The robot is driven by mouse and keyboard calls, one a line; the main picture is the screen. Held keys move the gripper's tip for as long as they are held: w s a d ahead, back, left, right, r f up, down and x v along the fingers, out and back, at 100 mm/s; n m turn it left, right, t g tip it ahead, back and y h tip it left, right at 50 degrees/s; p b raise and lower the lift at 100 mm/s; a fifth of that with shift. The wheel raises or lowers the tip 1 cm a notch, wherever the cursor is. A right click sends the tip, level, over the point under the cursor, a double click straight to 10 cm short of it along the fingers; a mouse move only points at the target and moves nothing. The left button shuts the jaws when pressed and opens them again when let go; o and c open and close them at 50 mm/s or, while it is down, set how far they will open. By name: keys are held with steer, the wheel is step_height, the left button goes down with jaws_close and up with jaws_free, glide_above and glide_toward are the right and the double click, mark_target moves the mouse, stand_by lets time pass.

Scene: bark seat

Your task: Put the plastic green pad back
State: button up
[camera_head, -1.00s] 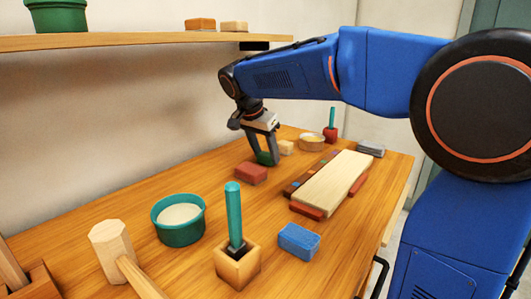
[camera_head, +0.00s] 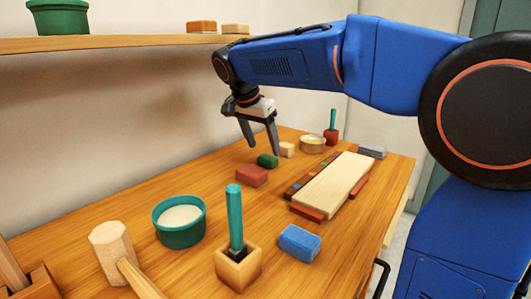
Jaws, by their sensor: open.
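The green pad (camera_head: 267,161) lies on the wooden bench toward the back, between a red block (camera_head: 251,176) and a small pale block (camera_head: 287,149). My gripper (camera_head: 261,150) is open and empty. Its fingers point down, with the tips above or close to the pad; the exact gap is hard to tell. The pad shows whole below and between the fingers.
A light board (camera_head: 333,185) lies right of the pad beside a dark strip with coloured squares. A cream-filled bowl (camera_head: 313,144) and a red holder with a green handle (camera_head: 331,130) stand behind. A green bowl (camera_head: 179,226), wooden mallet (camera_head: 113,245) and blue block (camera_head: 299,242) are nearer.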

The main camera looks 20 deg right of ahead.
steer(key=v, duration=0.7)
steer(key=shift+r, duration=0.15)
